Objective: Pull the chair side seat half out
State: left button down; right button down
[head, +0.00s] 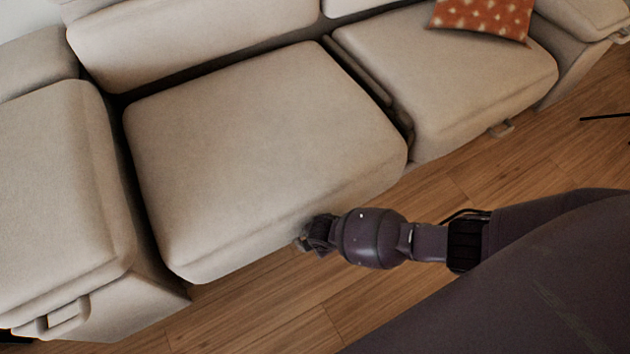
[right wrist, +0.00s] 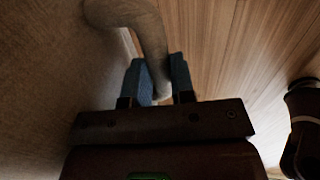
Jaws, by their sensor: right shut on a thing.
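A beige sofa has several seat cushions. The middle seat (head: 260,150) has my right gripper (head: 304,243) at its lower front edge. In the right wrist view, the blue fingers of my right gripper (right wrist: 160,82) are shut on a beige curved pull handle (right wrist: 150,35) beside the seat's front face (right wrist: 50,80). Most of this handle is hidden by the gripper in the head view. I cannot tell which seat is the chair side one. My left gripper is not in view.
The right seat (head: 450,85) has a small handle (head: 501,129) below and an orange spotted pillow (head: 482,18) on it. The left seat (head: 55,190) has a handle (head: 68,316) at its front. The wood floor (head: 270,310) in front of the middle seat is clear apart from my arm.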

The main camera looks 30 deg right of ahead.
pick_arm(q)
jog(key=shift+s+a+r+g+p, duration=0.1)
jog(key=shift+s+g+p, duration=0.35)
jog(key=shift+p, duration=0.65)
pick_arm(e)
jog(key=s, duration=0.8)
jog(key=shift+s+d, duration=0.2)
jog(key=shift+s, duration=0.2)
jog(key=c, duration=1)
grip_release()
jog(key=shift+o, duration=0.2)
jog(key=shift+w, duration=0.1)
